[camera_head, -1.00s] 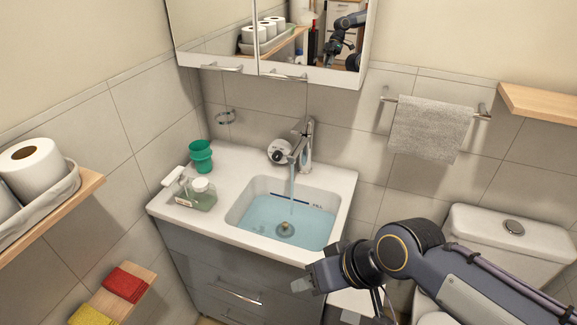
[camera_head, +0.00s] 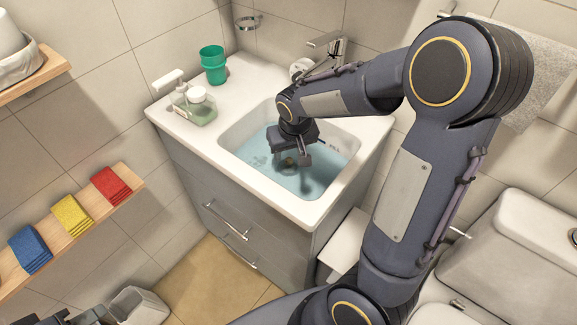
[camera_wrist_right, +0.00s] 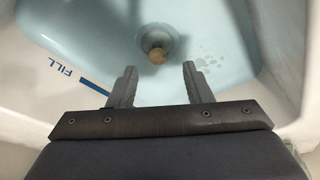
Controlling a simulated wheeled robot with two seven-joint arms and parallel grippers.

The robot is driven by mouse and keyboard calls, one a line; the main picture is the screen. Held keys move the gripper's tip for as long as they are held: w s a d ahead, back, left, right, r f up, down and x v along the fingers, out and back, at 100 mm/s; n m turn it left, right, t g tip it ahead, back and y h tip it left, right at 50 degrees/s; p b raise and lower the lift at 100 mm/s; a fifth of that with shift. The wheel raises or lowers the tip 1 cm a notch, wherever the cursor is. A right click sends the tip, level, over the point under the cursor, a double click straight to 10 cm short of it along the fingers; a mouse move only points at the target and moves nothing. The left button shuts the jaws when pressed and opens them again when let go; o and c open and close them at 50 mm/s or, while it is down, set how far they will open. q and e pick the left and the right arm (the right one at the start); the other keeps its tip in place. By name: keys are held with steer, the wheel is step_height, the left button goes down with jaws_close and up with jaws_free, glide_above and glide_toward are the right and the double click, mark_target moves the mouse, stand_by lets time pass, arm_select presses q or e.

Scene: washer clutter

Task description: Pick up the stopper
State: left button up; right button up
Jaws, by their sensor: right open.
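The stopper shows as a small brass-coloured knob (camera_wrist_right: 157,57) over the drain at the bottom of the water-filled basin (camera_wrist_right: 105,25). In the head view the stopper (camera_head: 289,161) is small and partly hidden by my right gripper (camera_head: 293,158), which reaches down into the sink. In the right wrist view the right gripper (camera_wrist_right: 160,69) is open and empty. The knob appears between its fingers, just beyond their tips, with no visible contact. Dark parts at the bottom left edge of the head view are cut off; I cannot make out my left gripper there.
A faucet (camera_head: 328,45) stands behind the basin. A green cup (camera_head: 213,66) and a tray with bottles (camera_head: 194,108) stand on the counter's left. A shelf (camera_head: 70,238) with folded cloths is at left; the toilet (camera_head: 510,245) is at right. The basin walls surround the gripper.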

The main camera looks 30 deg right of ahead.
mark_target(289, 159)
steer(key=x, duration=0.5)
steer(key=shift+s+d+f, duration=0.1)
steer(key=shift+s+f, duration=0.05)
steer(key=c, duration=0.7)
